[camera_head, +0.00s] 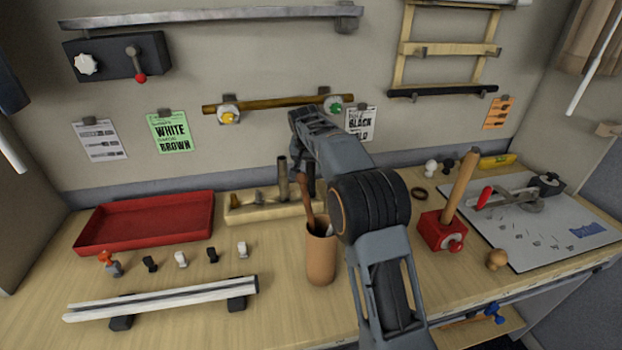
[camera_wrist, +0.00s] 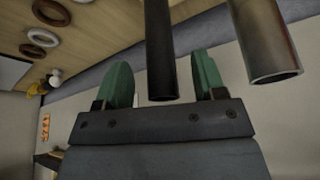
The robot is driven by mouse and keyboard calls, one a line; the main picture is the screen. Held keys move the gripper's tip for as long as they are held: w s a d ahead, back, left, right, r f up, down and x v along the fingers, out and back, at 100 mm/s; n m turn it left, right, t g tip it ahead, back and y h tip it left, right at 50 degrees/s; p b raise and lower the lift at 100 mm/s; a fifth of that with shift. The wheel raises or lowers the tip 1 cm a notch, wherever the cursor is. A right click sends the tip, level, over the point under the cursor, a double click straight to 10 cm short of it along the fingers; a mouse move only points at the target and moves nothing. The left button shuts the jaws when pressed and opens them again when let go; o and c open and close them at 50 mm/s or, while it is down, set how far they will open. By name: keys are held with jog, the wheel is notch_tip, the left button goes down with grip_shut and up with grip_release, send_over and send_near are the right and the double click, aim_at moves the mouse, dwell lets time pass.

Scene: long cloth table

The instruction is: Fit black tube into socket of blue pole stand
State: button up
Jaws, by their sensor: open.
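The black tube (camera_wrist: 160,50) hangs into the wrist view from the top. My gripper (camera_wrist: 163,76) is open, with one green finger on each side of the tube and a visible gap at both sides. A metal tube (camera_wrist: 264,45) stands just right of the right finger. In the head view my arm hides most of the gripper and the black tube, near the wooden rack (camera_head: 240,212). No blue pole stand shows clearly. A small blue object (camera_head: 492,311) sits low at the table's front edge; I cannot tell what it is.
A brown cup (camera_head: 320,262) with a stick stands in front of the rack. A red tray (camera_head: 148,222) is at the left, a white rail (camera_head: 165,298) in front. A red block (camera_head: 441,230) holding a wooden pole and a grey board (camera_head: 540,228) are at the right.

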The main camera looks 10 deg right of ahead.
jog(key=shift+w+d+f, duration=0.2)
jog(key=shift+w+f, duration=0.05)
jog(key=shift+w, duration=0.2)
jog(key=shift+w+d+f, duration=0.2)
jog(key=shift+w+f, duration=0.05)
jog(key=shift+w, duration=0.15)
jog(key=shift+c, duration=0.4)
grip_shut()
